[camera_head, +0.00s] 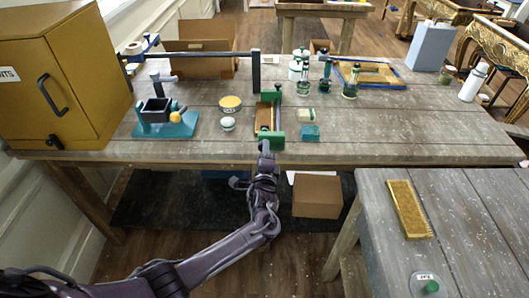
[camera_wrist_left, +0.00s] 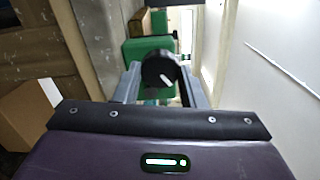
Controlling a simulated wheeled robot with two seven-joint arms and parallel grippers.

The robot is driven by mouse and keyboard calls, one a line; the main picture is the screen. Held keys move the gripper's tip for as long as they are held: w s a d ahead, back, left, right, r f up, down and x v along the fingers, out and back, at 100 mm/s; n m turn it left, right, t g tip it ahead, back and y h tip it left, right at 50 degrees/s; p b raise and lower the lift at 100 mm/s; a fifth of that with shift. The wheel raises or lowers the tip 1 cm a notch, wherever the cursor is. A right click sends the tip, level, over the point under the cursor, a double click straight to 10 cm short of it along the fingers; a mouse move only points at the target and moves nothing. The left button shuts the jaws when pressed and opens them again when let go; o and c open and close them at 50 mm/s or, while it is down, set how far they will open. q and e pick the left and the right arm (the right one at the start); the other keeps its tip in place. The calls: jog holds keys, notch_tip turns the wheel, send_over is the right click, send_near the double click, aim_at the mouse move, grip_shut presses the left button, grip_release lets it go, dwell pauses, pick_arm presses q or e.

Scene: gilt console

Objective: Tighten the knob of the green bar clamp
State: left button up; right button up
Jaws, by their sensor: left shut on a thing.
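The green bar clamp (camera_head: 272,138) lies near the front edge of the long grey workbench, with its green jaws at the front and back of a brown wooden piece (camera_head: 264,116). In the left wrist view its green jaw (camera_wrist_left: 147,48) is behind the black round knob (camera_wrist_left: 160,70), which has a white mark on its face. My left gripper (camera_head: 265,149) reaches up to the bench's front edge. It is shut on the knob, with one finger on each side (camera_wrist_left: 160,86). The knob is too small to make out in the head view. My right gripper is not in view.
Left of the clamp are a yellow-topped tin (camera_head: 230,103), a small white-lidded jar (camera_head: 228,123) and a teal vise (camera_head: 165,122). A teal block (camera_head: 310,132) stands to its right. A yellow cabinet (camera_head: 65,75) fills the bench's left end. The bench's right front is clear.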

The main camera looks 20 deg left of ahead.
pick_arm(q)
jog(key=o, duration=0.8)
jog(key=shift+s+d+f, duration=0.1)
jog(key=shift+s+f, duration=0.15)
jog(key=shift+f, duration=0.1)
jog(key=shift+o, duration=1)
jog(key=shift+r, duration=0.25)
jog(key=v, duration=0.8)
jog(key=shift+b, duration=0.35)
